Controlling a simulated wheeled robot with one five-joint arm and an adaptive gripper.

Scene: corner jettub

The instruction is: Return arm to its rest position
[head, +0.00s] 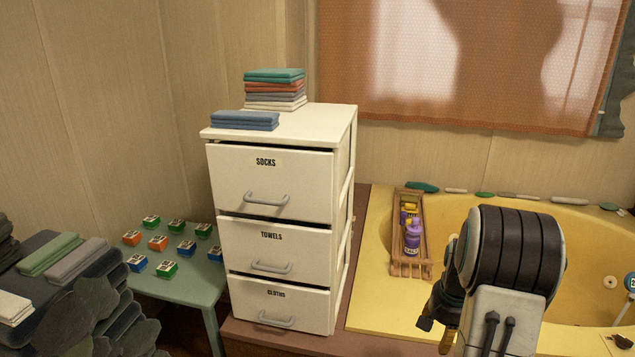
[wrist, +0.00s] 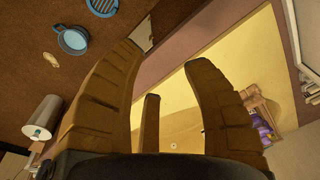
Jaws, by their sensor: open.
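My gripper (wrist: 165,105) is open and empty in the wrist view, its brown ridged fingers spread apart with the yellow tub (wrist: 205,80) and its brown surround behind them. In the head view my arm stands at the lower right, in front of the yellow tub (head: 580,245). Only a small part of the gripper (head: 436,328) shows there, at the left of the arm, pointing downward. Its fingertips are mostly hidden.
A white drawer unit (head: 270,185) with folded towels on top stands left of the tub. A wooden caddy (head: 410,262) with a purple bottle (head: 412,236) lies across the tub's rim. A green table (head: 185,290) holds several small boxes. A blue cup (wrist: 72,41) shows in the wrist view.

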